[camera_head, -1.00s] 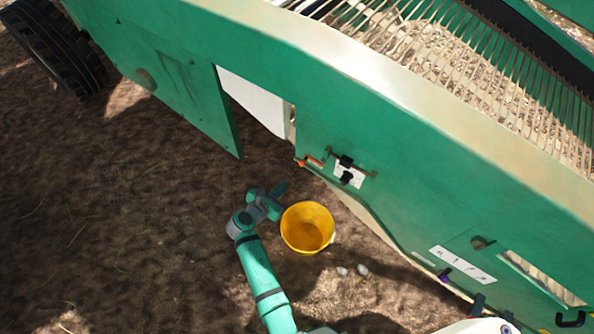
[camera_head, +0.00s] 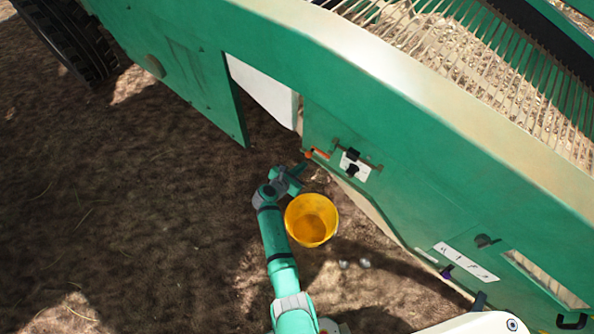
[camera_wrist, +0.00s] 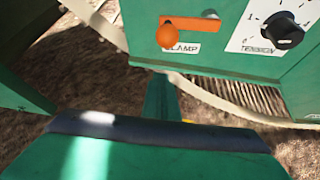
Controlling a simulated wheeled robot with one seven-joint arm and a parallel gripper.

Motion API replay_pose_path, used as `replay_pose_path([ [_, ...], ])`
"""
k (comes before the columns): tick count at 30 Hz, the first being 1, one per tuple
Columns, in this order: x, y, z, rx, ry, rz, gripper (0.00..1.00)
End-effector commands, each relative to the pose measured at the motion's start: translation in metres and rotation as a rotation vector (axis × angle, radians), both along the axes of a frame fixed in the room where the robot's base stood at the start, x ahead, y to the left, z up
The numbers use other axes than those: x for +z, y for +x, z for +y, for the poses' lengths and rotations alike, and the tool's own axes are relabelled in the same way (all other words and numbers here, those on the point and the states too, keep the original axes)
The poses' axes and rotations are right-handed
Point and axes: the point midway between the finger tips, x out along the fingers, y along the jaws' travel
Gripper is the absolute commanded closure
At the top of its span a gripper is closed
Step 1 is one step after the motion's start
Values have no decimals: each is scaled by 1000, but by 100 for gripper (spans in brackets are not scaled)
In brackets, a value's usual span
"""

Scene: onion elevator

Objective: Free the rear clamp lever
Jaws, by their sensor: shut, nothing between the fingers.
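The orange clamp lever (camera_head: 318,153) is on the green side panel of the machine, near the panel's lower edge. In the wrist view its round orange knob (camera_wrist: 170,36) is at the left end of an orange bar, above a label reading "CLAMP". My gripper (camera_head: 301,171) is shut and empty, just below and left of the lever. In the wrist view the closed fingers (camera_wrist: 161,97) point up toward the knob, with a visible gap below it. No contact shows.
A dial (camera_wrist: 283,28) on a white plate sits right of the lever. A yellow bucket (camera_head: 311,220) stands on the soil beside my forearm. A green panel edge (camera_head: 240,120) and opening lie to the left.

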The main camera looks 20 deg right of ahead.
Motion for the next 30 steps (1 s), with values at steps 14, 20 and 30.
replay_pose_path([
  [14,38,0,-7,-1,0,-1,100],
  [20,40,0,-7,0,0,0,100],
  [30,40,0,-7,0,10,-13,100],
])
